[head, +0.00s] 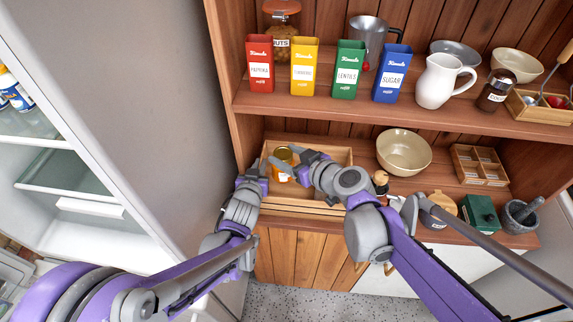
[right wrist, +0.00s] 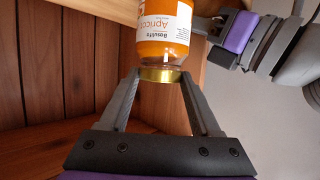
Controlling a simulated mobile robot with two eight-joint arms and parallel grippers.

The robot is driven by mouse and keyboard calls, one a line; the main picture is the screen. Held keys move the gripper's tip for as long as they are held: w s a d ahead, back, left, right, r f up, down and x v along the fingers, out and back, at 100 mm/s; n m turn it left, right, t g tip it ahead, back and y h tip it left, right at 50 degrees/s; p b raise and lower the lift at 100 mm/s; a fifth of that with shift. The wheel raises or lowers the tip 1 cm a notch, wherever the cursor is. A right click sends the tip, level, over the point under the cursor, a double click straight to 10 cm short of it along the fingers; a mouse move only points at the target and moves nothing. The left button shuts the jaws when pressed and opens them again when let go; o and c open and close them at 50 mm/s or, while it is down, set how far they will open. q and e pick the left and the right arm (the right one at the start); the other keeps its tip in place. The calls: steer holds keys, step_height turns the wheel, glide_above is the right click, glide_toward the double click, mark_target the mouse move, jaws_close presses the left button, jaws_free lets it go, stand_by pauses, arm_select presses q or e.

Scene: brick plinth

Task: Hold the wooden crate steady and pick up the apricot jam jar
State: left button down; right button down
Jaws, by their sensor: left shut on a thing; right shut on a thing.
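The wooden crate (head: 336,155) is a light, open box on the cupboard's lower shelf. The apricot jam jar (head: 282,177) is orange with a gold lid and stands in the crate's left part. Its "Apricot" label (right wrist: 163,22) shows in the right wrist view, where the jar appears lid down. My right gripper (head: 284,164) is shut on the jar, with its fingers on either side of the lid. My left gripper (head: 257,177) is shut on the crate's left side; it also shows in the right wrist view (right wrist: 213,30). The exact finger contact there is partly hidden.
A beige bowl (head: 404,152), a divided wooden box (head: 480,165), a green box (head: 479,212) and a mortar (head: 521,216) stand right of the crate. Several coloured tins and a white jug (head: 440,82) line the upper shelf. An open fridge (head: 60,170) is at left.

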stand_by(0.3)
arm_select(q)
steer(key=c, duration=0.9)
jaws_free()
steer(key=v, duration=1.2)
